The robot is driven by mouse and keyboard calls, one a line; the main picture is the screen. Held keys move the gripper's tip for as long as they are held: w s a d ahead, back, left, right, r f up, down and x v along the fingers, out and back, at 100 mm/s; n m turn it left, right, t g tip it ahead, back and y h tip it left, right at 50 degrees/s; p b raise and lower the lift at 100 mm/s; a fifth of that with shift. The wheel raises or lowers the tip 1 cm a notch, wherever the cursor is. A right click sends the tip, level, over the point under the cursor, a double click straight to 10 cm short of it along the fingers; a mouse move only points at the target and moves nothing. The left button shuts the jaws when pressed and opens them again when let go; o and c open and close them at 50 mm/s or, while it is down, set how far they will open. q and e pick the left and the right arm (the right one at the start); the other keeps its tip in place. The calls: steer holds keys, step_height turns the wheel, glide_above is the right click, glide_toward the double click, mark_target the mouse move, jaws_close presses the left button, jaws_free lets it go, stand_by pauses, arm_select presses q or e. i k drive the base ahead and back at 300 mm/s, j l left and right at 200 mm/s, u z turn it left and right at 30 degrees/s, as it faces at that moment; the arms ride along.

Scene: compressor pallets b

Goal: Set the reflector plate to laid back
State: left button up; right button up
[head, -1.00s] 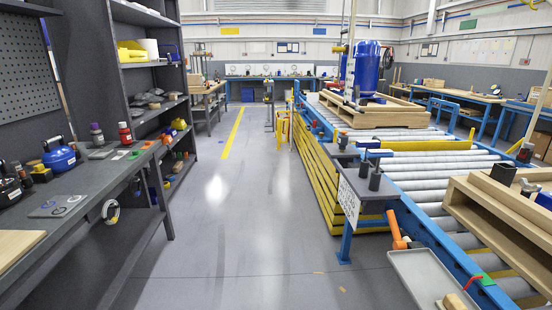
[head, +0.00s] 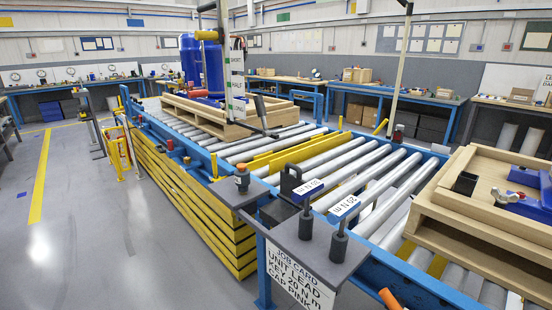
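I cannot single out the reflector plate for certain in the head view. A roller conveyor (head: 330,160) with a blue side rail runs from the lower right to the back left. Small fittings sit along its near rail: a black upright bracket (head: 291,182), a small orange-and-dark piece (head: 242,178) and a red piece (head: 169,145). A red-and-dark piece (head: 398,134) stands on the far rail. Whether any of these carries the plate is too small to tell. Neither of my grippers is in view.
A wooden pallet (head: 236,130) with blue compressors (head: 212,68) stands on the conveyor; another pallet (head: 460,215) is at right. A grey stand (head: 265,222) holds two black tagged tools and a job card (head: 297,280).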

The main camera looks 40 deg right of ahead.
mark_target(289, 182)
steer(key=i+z, duration=0.35)
steer(key=i, duration=0.25)
steer(key=i+j+z, duration=0.25)
steer(key=i+z, duration=0.15)
steer(key=i, duration=0.2)
